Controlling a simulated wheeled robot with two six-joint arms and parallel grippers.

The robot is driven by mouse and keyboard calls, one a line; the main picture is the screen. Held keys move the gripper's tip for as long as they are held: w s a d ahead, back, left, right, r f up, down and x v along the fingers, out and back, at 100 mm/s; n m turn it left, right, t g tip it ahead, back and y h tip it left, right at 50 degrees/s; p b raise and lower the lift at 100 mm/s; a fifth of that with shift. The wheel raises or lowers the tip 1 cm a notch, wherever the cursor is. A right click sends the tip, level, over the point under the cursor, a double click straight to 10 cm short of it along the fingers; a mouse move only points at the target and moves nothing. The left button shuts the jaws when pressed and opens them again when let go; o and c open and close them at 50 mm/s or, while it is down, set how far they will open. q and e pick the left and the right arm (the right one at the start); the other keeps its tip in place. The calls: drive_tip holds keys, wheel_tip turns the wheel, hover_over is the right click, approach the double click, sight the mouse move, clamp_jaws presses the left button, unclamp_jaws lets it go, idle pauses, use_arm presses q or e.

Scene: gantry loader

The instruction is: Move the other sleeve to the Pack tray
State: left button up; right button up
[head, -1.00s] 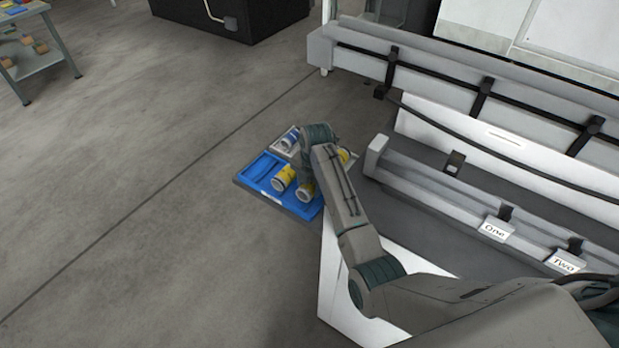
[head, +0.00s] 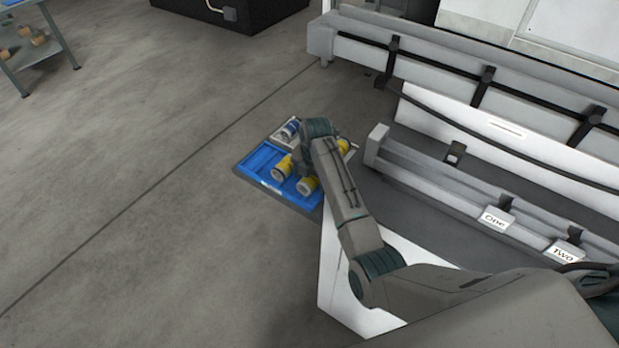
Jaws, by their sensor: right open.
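A blue tray (head: 258,158) lies on the left with two yellow-and-white sleeves on its right part, one (head: 282,168) further back and one (head: 307,186) nearer. A pale tray (head: 279,135) behind it holds a blue-and-white sleeve (head: 289,130). Another yellow piece (head: 343,146) shows just right of my wrist. No label can be read on either tray, so I cannot tell which is Pack. My right gripper (head: 303,162) is open, pointing down over the trays beside the yellow sleeves. My wrist hides much of its fingers and part of the pale tray. My left gripper is out of view.
A grey rail with signs One (head: 495,218) and Two (head: 565,252) runs along the right, with a white panel (head: 455,128) behind it. A dark cabinet (head: 262,12) and a small table (head: 36,48) stand far back. The floor on the left is clear.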

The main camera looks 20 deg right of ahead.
drive_tip(key=r+b, duration=0.1)
drive_tip(key=r, duration=0.2)
drive_tip(key=r+b, duration=0.1)
drive_tip(key=r, duration=0.3)
drive_tip(key=shift+s+d+b, duration=0.2)
drive_tip(key=shift+b, duration=0.15)
drive_tip(key=r, duration=0.1)
drive_tip(key=r+p, duration=0.1)
drive_tip(key=r, duration=0.1)
drive_tip(key=shift+s+d+r, duration=0.15)
drive_tip(key=shift+s+r, duration=0.1)
drive_tip(key=shift+r, duration=0.15)
